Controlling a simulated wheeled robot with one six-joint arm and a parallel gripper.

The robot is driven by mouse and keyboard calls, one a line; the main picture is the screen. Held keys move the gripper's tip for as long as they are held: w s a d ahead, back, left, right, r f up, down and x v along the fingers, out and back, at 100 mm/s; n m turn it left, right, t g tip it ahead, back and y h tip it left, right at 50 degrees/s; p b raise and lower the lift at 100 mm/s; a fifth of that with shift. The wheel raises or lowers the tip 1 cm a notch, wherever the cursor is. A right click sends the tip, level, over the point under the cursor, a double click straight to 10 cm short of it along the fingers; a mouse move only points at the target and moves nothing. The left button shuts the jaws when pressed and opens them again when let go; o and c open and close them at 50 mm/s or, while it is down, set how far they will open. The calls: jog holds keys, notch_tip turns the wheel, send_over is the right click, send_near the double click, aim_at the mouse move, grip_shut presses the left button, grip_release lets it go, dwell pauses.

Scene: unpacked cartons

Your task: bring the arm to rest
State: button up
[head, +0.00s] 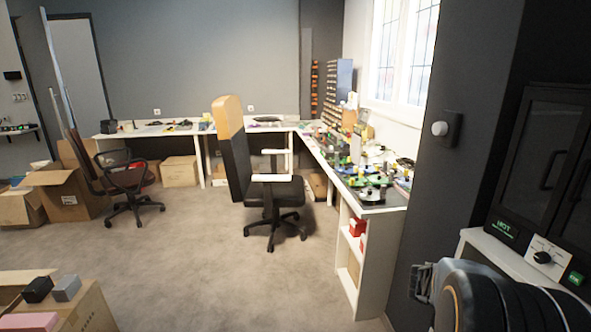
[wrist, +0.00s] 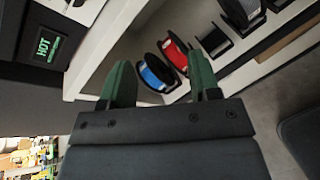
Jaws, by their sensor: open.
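My gripper (wrist: 161,85) shows in the wrist view with its two green fingers apart and nothing between them. Beyond the fingers is a white shelf with a blue spool (wrist: 158,73) and a red spool (wrist: 175,50), both apart from the fingers as far as I can tell. In the head view my arm is at the lower right, beside the dark wall and the white stand. The fingertips are hard to make out in that view.
A white stand (head: 470,243) with a dark cabinet (head: 545,150) and a HOT sign (head: 505,230) is close on the right. A cluttered workbench (head: 385,209), an office chair (head: 268,188) and open cartons (head: 68,192) stand farther off. The carpet (head: 210,270) in the middle is clear.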

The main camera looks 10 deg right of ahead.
jog(key=s+a+r+m+t+y+p, duration=0.15)
jog(key=a+m+y+p, duration=0.6)
jog(key=a, duration=0.95)
jog(key=a+r+m+t+y+p, duration=0.1)
jog(key=a+r+t+y+p, duration=0.1)
jog(key=a+r, duration=0.4)
jog(key=a+r+m+t+y+p, duration=0.1)
jog(key=a+r+t+y+p, duration=0.2)
jog(key=a, duration=0.8)
notch_tip(320, 180, up, 4)
jog(key=y+p, duration=0.2)
jog(key=shift+a+f+p, duration=0.15)
jog(key=shift+a+p, duration=0.2)
